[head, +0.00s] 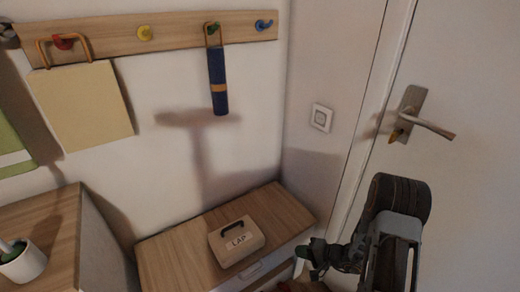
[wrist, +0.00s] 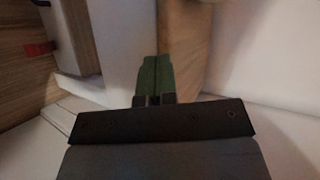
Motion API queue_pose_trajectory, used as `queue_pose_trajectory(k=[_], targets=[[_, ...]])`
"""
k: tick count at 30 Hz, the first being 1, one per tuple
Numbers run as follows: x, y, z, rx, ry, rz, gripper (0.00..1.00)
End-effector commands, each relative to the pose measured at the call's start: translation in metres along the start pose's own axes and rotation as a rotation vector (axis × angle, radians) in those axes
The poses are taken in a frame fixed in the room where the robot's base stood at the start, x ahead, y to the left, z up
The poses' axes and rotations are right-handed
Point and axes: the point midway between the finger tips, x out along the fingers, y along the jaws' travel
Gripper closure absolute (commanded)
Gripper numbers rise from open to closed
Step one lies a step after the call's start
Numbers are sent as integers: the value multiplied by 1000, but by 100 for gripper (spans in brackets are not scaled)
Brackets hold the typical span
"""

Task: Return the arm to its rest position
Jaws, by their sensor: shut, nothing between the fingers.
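My gripper (head: 309,252) is in the lower right of the head view, at the end of my dark grey arm. It is beside the right front corner of a low wooden-topped drawer unit (head: 180,262), in front of the door. In the wrist view my gripper's two green fingers (wrist: 155,75) are pressed together with nothing between them. My arm is bent, with its thick dark joint raised in front of the white door.
The white door (head: 465,190) has a metal handle (head: 425,122). A hook rail (head: 180,32) holds a yellowish bag (head: 85,108) and a blue roll (head: 218,75). A potted plant (head: 22,264) stands at lower left.

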Motion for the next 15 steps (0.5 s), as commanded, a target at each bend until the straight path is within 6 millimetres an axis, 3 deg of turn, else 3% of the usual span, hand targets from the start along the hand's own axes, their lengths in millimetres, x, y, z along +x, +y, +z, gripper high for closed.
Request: queue_pose_trajectory(k=[1,3,9,15], targets=[[-20,-59,12,-48,-68,25,100],[-38,-110,31,-97,-164,84,100],[-102,-227,87,-254,-336,339,100],[-176,-315,127,-424,-322,644,100]])
